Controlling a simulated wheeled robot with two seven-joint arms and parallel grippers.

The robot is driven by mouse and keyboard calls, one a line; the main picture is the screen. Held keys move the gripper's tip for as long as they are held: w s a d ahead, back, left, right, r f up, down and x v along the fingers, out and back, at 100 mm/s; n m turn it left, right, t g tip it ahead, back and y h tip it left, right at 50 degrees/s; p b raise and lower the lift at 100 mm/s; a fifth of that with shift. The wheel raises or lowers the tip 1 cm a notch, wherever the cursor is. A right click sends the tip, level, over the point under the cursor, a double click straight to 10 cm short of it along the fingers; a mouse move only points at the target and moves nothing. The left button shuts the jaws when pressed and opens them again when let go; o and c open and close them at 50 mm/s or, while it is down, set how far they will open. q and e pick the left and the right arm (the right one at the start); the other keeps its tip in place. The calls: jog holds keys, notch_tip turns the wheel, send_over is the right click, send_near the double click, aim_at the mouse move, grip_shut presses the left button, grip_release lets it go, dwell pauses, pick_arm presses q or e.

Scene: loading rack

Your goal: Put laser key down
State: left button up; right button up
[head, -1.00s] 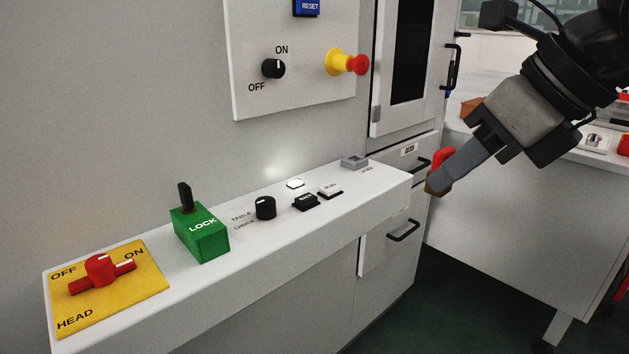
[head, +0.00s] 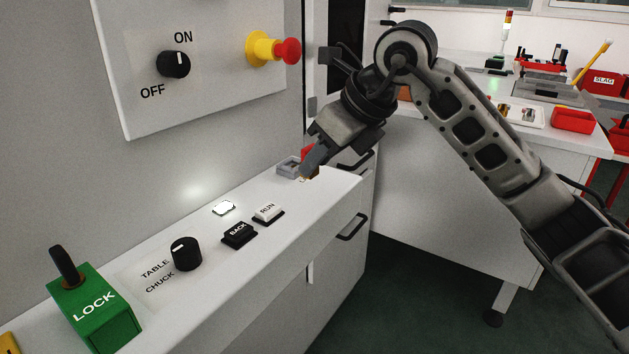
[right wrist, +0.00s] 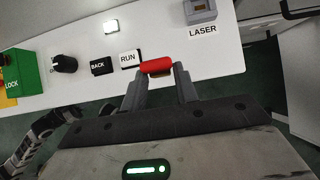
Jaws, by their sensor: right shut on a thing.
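My right gripper (head: 312,166) is shut on the red laser key (head: 308,152), with the fingers pointing down and left at the far end of the white console. In the right wrist view the key (right wrist: 157,67) lies crosswise between the fingertips, with a small brown-gold part under it. The grey laser switch block (head: 287,168) is on the console close by. In the right wrist view this block (right wrist: 199,11), labelled LASER, is up and right of the key, apart from it. The key's lower end is partly hidden by the fingers.
The console (head: 250,250) carries a RUN button (head: 267,212), a BACK button (head: 238,233), a black TABLE/CHUCK knob (head: 186,253) and a green LOCK block (head: 93,312). A red emergency button (head: 287,51) juts from the panel above. A white workbench (head: 430,190) stands at right.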

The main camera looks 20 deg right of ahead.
jog(key=shift+w+a+f, duration=0.1)
jog(key=shift+w+f, duration=0.8)
jog(key=shift+f, duration=0.15)
jog(key=shift+w+f, duration=0.2)
jog(key=shift+f, duration=1.5)
jog(key=shift+f, duration=0.25)
jog(key=o, duration=1.1)
jog(key=shift+r, duration=0.2)
jog(key=shift+r, duration=0.2)
jog(key=v, duration=1.1)
jog(key=shift+s+r, duration=0.25)
jog(key=shift+r, duration=0.05)
